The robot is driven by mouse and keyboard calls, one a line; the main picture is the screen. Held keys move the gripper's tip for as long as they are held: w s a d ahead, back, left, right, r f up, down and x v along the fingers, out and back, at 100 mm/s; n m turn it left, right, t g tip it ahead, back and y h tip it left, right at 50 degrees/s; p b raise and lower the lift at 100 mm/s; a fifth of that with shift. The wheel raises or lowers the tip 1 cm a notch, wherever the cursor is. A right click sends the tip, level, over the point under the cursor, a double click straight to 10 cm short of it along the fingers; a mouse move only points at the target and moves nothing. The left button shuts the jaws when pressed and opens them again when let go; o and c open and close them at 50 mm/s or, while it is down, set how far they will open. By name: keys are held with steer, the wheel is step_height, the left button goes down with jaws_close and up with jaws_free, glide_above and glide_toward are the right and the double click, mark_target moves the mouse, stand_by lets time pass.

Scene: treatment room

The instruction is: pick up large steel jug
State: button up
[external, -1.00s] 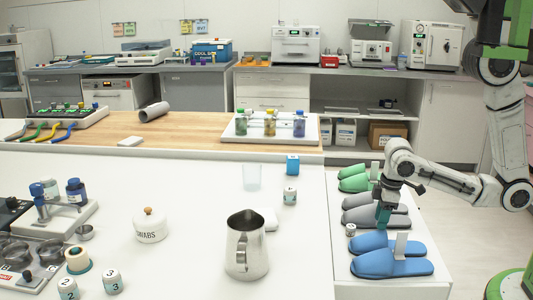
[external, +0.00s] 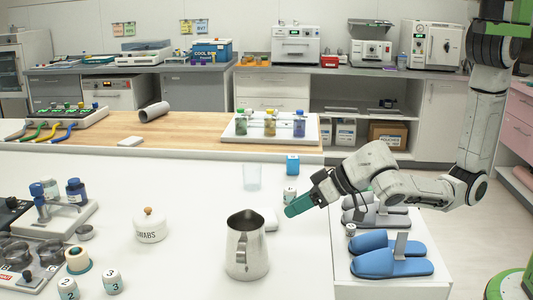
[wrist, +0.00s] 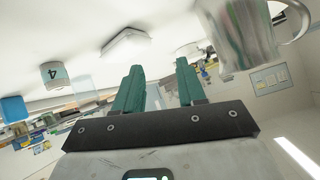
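The large steel jug (external: 246,247) stands upright on the white table, its handle toward the camera. My gripper (external: 290,211) is up and to the right of the jug in the external view, apart from it and pointing left. In the wrist view my gripper (wrist: 158,85) has its two green fingers spread with a gap between them, holding nothing. The steel jug (wrist: 243,35) shows at the upper right of the wrist view, outside the fingers and cut off by the top edge, with its handle at the right.
A small white block (external: 270,220) lies just behind the jug. A numbered jar (external: 290,195), a clear cup (external: 252,177) and a blue box (external: 292,163) stand near my gripper. The swabs jar (external: 150,226) is left of the jug. Blue slippers (external: 391,258) are at the right.

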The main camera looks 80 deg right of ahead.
mark_target(244, 255)
steer(key=a+r+n+t+y+b, duration=0.1)
steer(key=a+r+t+y+b, duration=0.2)
steer(key=a, duration=1.3)
steer(key=shift+y, duration=0.8)
steer(key=shift+a+p+x, duration=0.15)
steer(key=shift+p+x, duration=0.45)
steer(key=shift+x, duration=2.25)
steer(key=shift+a+p+x, duration=0.1)
steer(key=shift+p+x, duration=0.45)
steer(key=shift+x, duration=2.3)
steer(key=shift+s, duration=0.1)
jaws_close()
steer(key=shift+r, duration=0.1)
